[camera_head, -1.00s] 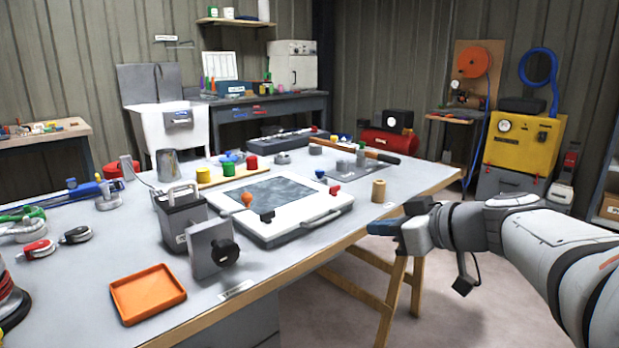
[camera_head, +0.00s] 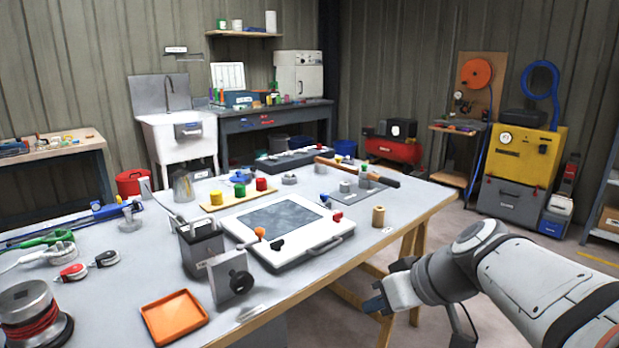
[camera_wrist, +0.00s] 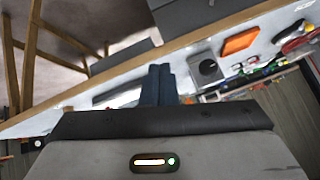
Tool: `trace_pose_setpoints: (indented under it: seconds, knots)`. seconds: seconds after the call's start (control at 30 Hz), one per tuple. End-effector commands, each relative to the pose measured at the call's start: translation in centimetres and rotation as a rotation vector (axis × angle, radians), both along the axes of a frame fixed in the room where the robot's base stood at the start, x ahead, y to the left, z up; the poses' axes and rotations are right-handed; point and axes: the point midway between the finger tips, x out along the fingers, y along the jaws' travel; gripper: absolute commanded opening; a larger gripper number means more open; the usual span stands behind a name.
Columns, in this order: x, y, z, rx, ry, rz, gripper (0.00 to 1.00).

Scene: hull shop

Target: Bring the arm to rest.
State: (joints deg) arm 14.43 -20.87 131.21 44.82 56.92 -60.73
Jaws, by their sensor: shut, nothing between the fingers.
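My gripper (camera_head: 376,304) hangs in the air off the right front edge of the workbench (camera_head: 255,318), low in the head view. Its dark fingers are together with nothing between them. In the wrist view the closed fingers (camera_wrist: 158,84) point toward the bench edge, which runs slantwise behind them. My arm reaches in from the lower right of the head view, and the gripper looks apart from the bench.
On the bench are an orange tray (camera_head: 173,317), a grey block with a black knob (camera_head: 232,280), a white framed panel (camera_head: 317,245) and a tan cylinder (camera_head: 378,216). A yellow machine (camera_head: 521,156) stands at the back right. Floor between looks clear.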

Motion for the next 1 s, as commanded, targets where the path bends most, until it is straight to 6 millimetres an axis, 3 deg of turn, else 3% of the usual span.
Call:
trace_pose_setpoints:
  seconds: [0.03, 0.43, 0.63, 1.0]
  knots:
    - [-1.1, 0.2, 2.3, -0.024, 0.055, -0.019, 0.0]
    - [-7.8, -2.6, 7.0, -0.286, 0.358, -0.326, 0.0]
    - [-9.0, -4.0, 8.3, -0.364, 0.378, -0.432, 0.0]
    - [-9.2, -3.9, 8.1, -0.379, 0.379, -0.458, 0.0]
